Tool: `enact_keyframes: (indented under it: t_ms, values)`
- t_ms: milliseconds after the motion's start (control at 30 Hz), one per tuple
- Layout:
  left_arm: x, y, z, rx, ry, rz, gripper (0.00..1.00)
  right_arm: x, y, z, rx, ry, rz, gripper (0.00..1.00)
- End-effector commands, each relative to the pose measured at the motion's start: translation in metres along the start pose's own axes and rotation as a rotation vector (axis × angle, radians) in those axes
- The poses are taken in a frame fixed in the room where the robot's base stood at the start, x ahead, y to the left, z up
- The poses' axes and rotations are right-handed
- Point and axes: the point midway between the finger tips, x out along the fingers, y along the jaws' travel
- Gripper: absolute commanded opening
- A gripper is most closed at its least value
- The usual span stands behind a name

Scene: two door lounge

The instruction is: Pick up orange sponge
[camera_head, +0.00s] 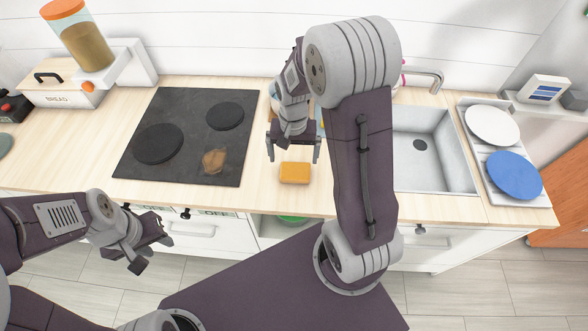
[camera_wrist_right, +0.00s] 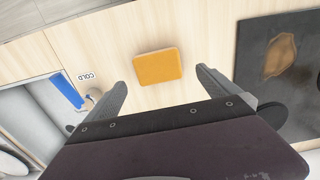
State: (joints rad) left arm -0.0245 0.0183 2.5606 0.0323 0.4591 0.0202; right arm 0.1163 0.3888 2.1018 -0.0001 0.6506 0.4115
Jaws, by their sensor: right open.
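The orange sponge (camera_head: 295,172) lies flat on the wooden counter between the cooktop and the sink, near the counter's front edge. In the right wrist view the sponge (camera_wrist_right: 158,67) is ahead of the fingertips, between their lines. My right gripper (camera_head: 293,152) is open and empty, above the counter just behind the sponge; its two fingers also show in the right wrist view (camera_wrist_right: 160,78). The gripper and sponge appear apart. My left gripper (camera_head: 150,252) is low at the left, in front of the drawers, with nothing seen between its fingers; it looks open.
The black cooktop (camera_head: 180,150) with a brown stain (camera_head: 214,161) is left of the sponge. The sink (camera_head: 428,170) is to the right, partly behind my right arm. A rack holds a white plate (camera_head: 492,125) and a blue plate (camera_head: 514,176). Bare counter surrounds the sponge.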

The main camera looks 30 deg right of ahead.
Motion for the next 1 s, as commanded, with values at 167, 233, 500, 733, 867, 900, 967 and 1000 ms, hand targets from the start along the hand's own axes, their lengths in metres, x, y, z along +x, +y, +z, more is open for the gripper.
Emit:
enact_keyframes:
  t_ms: [167,233,500,733,867,900,967,1000]
  values:
    - [-0.002,0.000,0.000,0.000,0.000,0.000,0.36,0.027,0.001,0.001,0.000,-0.004,0.002,1.00]
    - [-0.002,0.000,-0.001,0.000,0.000,0.000,0.36,0.031,0.001,0.001,0.000,-0.003,0.001,1.00]
    - [-0.008,0.000,-0.001,0.000,0.000,0.000,0.36,0.063,0.005,0.005,-0.001,-0.008,0.003,1.00]
    - [-0.007,0.000,-0.001,0.000,0.000,0.000,0.36,0.083,0.003,0.003,-0.001,0.000,0.000,1.00]
    - [-0.006,0.000,-0.001,0.000,0.000,0.000,0.36,0.083,0.003,0.003,-0.001,0.000,0.000,1.00]
    - [-0.006,0.000,-0.001,0.000,0.000,0.000,0.36,0.083,0.003,0.003,-0.001,0.000,0.000,0.92]
    - [-0.006,0.000,-0.001,0.000,0.000,0.000,0.36,0.083,0.003,0.003,-0.001,0.000,0.000,0.75]
    - [-0.006,0.000,-0.001,0.000,0.000,0.000,0.36,0.083,0.003,0.003,-0.001,0.000,0.000,0.64]
